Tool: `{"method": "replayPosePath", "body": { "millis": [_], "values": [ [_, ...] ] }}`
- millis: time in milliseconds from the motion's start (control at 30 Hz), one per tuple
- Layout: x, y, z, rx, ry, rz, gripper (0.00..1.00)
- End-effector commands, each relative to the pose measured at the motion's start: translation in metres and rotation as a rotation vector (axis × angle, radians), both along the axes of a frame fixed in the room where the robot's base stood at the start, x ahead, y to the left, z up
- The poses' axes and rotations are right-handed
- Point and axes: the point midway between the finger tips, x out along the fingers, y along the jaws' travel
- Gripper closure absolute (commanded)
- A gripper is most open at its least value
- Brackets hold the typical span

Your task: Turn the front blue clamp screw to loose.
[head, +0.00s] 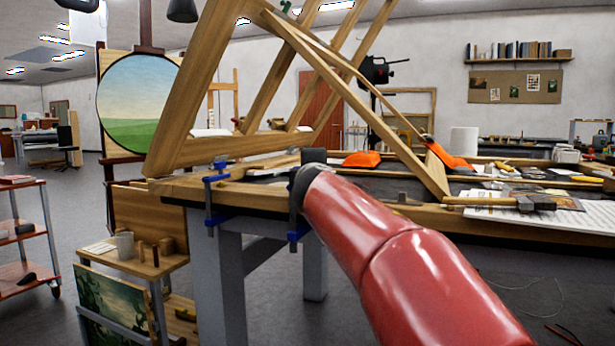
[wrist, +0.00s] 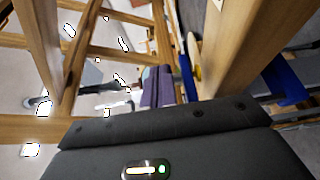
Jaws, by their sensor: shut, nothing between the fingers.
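Two blue clamps grip the table's edge in the head view. The left clamp (head: 216,195) shows almost whole, with its blue screw end hanging below the edge. The other clamp (head: 297,234) is partly hidden behind my red arm and wrist. My gripper (head: 314,156) is small and dark there, above the edge near this second clamp. In the wrist view my gripper (wrist: 158,75) has its two fingers together and empty. A blue clamp part (wrist: 286,80) shows to their right, apart from them, and a narrow blue piece (wrist: 188,76) shows closer beside them.
A large wooden frame (head: 165,135) leans over the table (head: 390,212) close to my gripper. A small side table (head: 150,268) stands at the lower left. Floor space is open at the left.

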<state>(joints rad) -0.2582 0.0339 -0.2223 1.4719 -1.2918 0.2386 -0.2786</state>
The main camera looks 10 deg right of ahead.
Motion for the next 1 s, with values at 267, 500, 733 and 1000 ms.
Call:
{"method": "replayPosePath", "body": {
  "millis": [267, 500, 733, 1000],
  "values": [
    [0.005, -0.011, 0.0, 0.0, 0.0, -0.005, 1.0],
    [0.01, -0.017, 0.0, 0.0, 0.001, -0.005, 1.0],
    [0.013, -0.02, 0.0, 0.0, 0.001, -0.004, 1.0],
    [0.014, -0.02, 0.0, -0.001, 0.001, -0.004, 1.0]
  ]
}}
